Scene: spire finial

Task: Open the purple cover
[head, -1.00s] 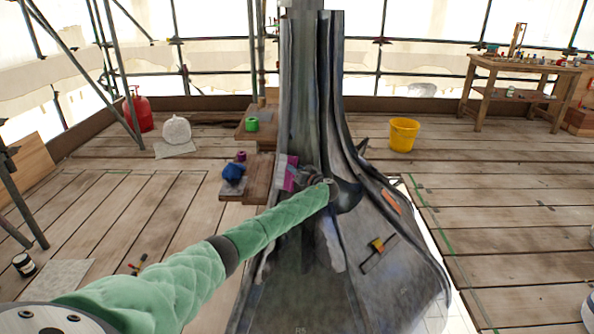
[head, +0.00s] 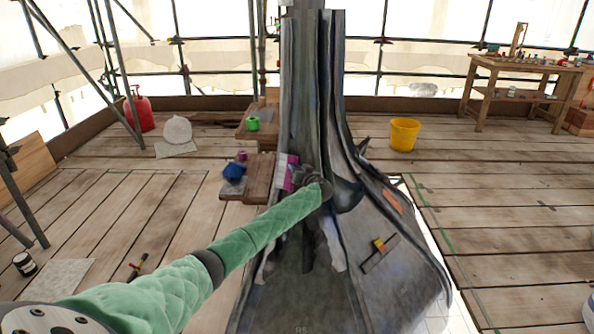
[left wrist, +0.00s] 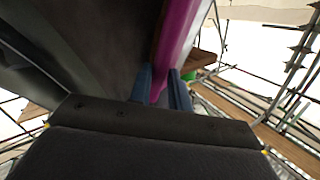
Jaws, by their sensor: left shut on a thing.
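The purple cover (head: 290,173) shows as a small purple and pale patch on the left side of the grey spire (head: 306,110), in the middle of the head view. In the left wrist view the purple cover (left wrist: 176,40) is a long purple strip running up from between the fingers. My left gripper (left wrist: 161,88) is shut on its edge, one blue finger on each side. In the head view my left gripper (head: 308,176) is at the spire, partly hidden by my own green-sleeved arm. My right gripper is not in view.
A wooden ledge (head: 258,180) with a blue cloth (head: 234,171) juts out left of the spire. A small tool (head: 379,246) and an orange piece (head: 392,202) lie on the flared skirt. A yellow bucket (head: 404,134) stands behind right.

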